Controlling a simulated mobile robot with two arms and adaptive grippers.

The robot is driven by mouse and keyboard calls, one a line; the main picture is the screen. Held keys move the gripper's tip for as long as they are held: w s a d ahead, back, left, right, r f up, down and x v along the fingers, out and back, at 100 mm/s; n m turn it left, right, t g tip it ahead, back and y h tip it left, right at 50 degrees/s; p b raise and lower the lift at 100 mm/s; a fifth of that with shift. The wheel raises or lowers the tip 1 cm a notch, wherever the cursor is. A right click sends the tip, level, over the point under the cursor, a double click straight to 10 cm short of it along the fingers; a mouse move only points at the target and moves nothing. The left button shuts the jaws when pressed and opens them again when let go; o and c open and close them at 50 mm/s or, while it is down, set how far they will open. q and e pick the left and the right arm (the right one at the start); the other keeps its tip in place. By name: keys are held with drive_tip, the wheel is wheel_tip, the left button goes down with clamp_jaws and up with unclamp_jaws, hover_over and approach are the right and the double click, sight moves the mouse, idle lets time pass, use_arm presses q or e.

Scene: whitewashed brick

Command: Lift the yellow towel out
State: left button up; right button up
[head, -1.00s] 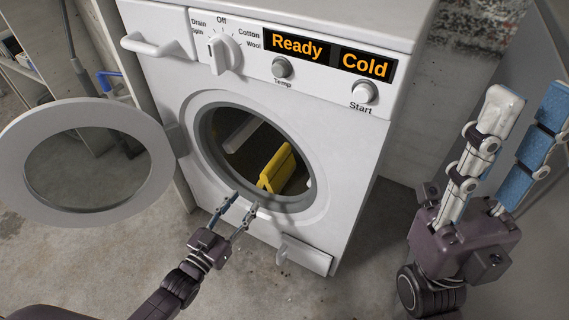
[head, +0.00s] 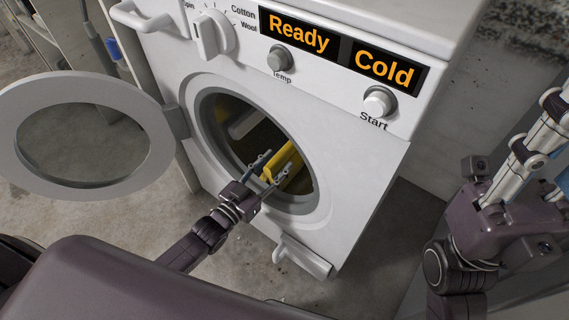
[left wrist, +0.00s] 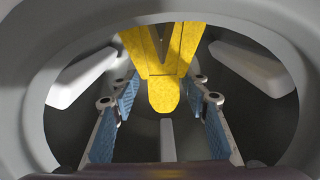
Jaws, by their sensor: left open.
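The yellow towel (head: 286,163) lies in the drum of the white washing machine (head: 340,185). In the left wrist view the towel (left wrist: 165,62) hangs as folded yellow cloth, its lower end between my open fingers and a little beyond them. My left gripper (head: 274,169) is open at the drum opening, its fingertips on either side of the towel in the head view. In the left wrist view the left gripper (left wrist: 162,95) shows blue pads apart, with a gap to the cloth. My right gripper (head: 552,150) is at the right edge, partly cut off, away from the machine.
The round door (head: 20,135) stands open to the left. The drum's rim (left wrist: 35,110) surrounds my left fingers, and pale paddles (left wrist: 82,78) stick out inside. The panel reads Ready and Cold. A shelf stands behind the door; a wall is at right.

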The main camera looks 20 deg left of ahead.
sight(284, 152)
use_arm(q)
drive_tip(key=b+x, duration=0.2)
drive_tip(key=x, duration=0.2)
drive_tip(key=shift+w+a+r, duration=0.1)
drive_tip(key=shift+w+r, duration=0.05)
drive_tip(key=shift+w, duration=0.15)
clamp_jaws()
drive_tip(key=shift+r, duration=0.15)
